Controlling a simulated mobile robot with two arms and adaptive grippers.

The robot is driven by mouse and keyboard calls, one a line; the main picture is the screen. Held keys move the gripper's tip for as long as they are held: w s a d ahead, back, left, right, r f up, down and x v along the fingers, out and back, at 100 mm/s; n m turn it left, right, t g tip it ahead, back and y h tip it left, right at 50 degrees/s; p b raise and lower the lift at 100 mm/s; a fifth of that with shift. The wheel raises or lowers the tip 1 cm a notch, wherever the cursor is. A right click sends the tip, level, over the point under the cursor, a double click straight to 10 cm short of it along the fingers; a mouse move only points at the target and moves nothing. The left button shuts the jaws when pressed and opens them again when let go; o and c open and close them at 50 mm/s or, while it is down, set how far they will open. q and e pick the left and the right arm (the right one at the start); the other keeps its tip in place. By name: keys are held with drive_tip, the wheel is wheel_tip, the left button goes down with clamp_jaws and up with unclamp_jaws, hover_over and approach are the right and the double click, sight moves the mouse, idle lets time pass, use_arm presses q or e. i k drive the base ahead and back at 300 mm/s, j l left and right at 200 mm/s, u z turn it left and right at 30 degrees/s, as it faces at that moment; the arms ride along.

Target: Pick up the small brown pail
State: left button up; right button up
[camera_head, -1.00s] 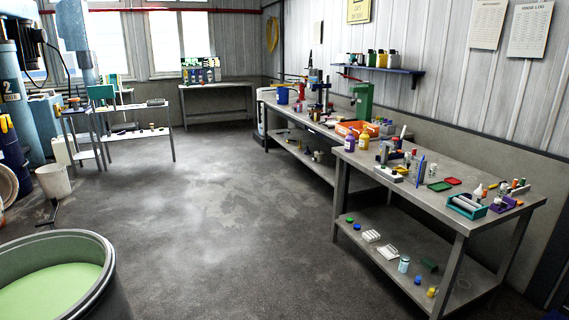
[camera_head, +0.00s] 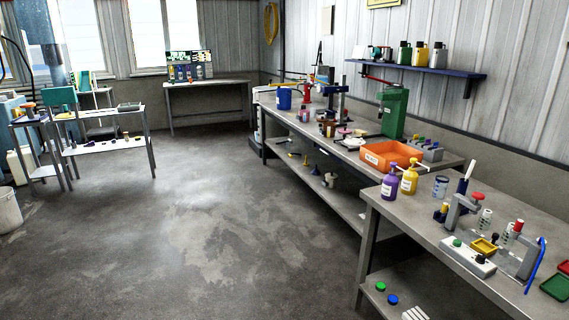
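I cannot make out a small brown pail in this view. A pale off-white bucket (camera_head: 9,211) stands on the floor at the left edge, partly cut off by the frame. A blue pail-like container (camera_head: 284,99) stands on the far part of the long bench along the right wall. Several small items on that bench and its lower shelf are too small to tell apart. Neither of my grippers is in view.
The near workbench (camera_head: 462,226) at right carries bottles, a stand and small trays. The long bench (camera_head: 318,134) beyond it holds an orange tray (camera_head: 391,156) and a green press (camera_head: 393,113). Small tables stand at the back left. The middle floor (camera_head: 190,225) is clear.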

sight(328, 130)
drive_tip(key=i, duration=2.7)
